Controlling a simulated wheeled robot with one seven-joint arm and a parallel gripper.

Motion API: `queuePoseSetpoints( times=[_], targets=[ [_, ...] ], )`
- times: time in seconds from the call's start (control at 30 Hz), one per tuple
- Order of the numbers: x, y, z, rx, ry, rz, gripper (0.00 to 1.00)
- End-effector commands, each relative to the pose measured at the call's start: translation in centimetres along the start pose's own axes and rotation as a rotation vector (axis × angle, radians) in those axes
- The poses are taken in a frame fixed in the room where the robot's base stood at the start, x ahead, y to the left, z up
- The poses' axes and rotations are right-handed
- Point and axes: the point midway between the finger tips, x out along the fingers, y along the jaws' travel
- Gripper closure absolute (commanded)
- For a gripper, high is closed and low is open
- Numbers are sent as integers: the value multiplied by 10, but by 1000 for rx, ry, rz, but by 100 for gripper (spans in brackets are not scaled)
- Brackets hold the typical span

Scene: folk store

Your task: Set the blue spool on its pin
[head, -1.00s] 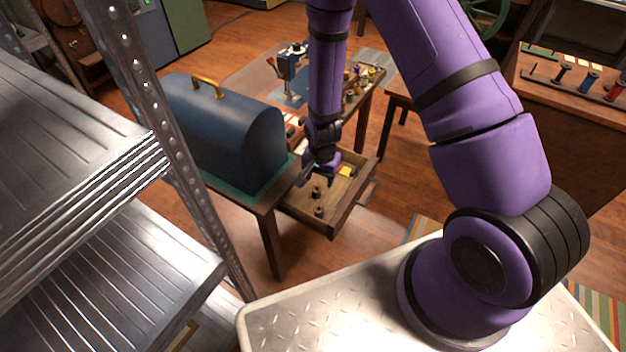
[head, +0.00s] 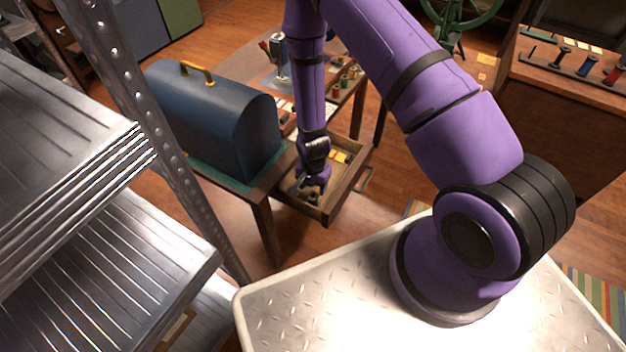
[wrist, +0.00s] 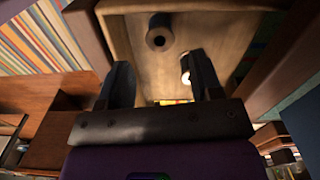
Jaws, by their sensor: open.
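A blue spool (head: 586,65) stands in a spool rack (head: 540,63) on the wooden bench at the far right of the head view. A dark spool and a red spool stand on either side of it. My gripper (head: 313,190) reaches down into an open drawer (head: 328,212). In the wrist view, my gripper (wrist: 156,62) is open with nothing between its fingers. A dark spool-like piece (wrist: 158,38) lies in the drawer just beyond the fingertips. A pale-ended piece (wrist: 187,65) is beside the right finger. Their exact colours are unclear in shadow.
A blue domed case (head: 215,115) sits on the workbench left of the drawer. Small bottles (head: 345,82) stand further back. A metal shelf (head: 110,250) fills the left side. Yellow and red items (head: 340,156) lie at the drawer's back.

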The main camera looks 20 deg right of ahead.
Motion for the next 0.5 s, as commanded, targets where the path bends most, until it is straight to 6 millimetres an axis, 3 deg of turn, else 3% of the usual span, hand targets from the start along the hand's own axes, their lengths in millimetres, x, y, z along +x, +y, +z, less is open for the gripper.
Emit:
queuePoseSetpoints(
  times=[0.5],
  targets=[
    [43, 0, 0, -1, 0, 0, 41]
  ],
)
